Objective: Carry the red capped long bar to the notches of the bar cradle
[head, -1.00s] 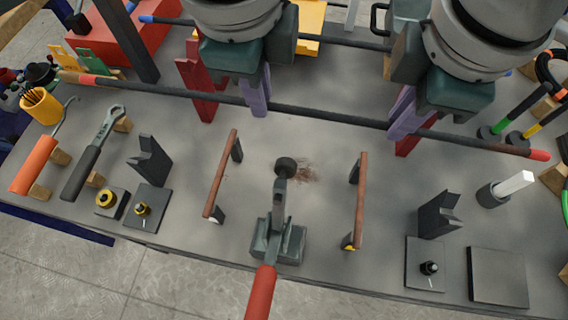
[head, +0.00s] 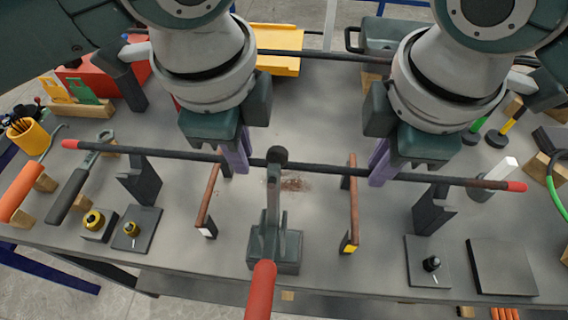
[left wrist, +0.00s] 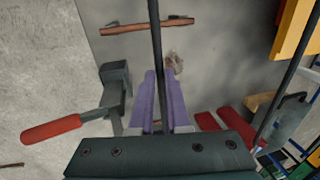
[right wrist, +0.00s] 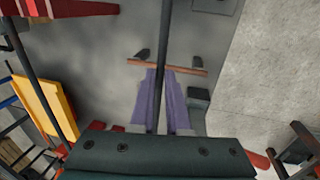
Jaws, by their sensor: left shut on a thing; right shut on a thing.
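The long dark bar (head: 320,170) has red caps at both ends and spans the bench, slightly lower at its right end in the head view. My left gripper (head: 237,163) is shut on it left of the middle, and my right gripper (head: 382,170) right of the middle. The bar also runs between the purple fingers in the left wrist view (left wrist: 156,45) and right wrist view (right wrist: 164,45). The bar cradle shows as two dark notched posts, left (head: 141,182) and right (head: 432,212). The bar appears above both notches, apart from them.
A clamp with a red handle (head: 261,290) stands between the posts; its black tip (head: 277,155) overlaps the bar in view. Two short rusty bars, left (head: 208,198) and right (head: 353,200), flank it. Wrenches and a yellow cup (head: 28,138) lie left. Another dark bar (head: 325,55) lies behind.

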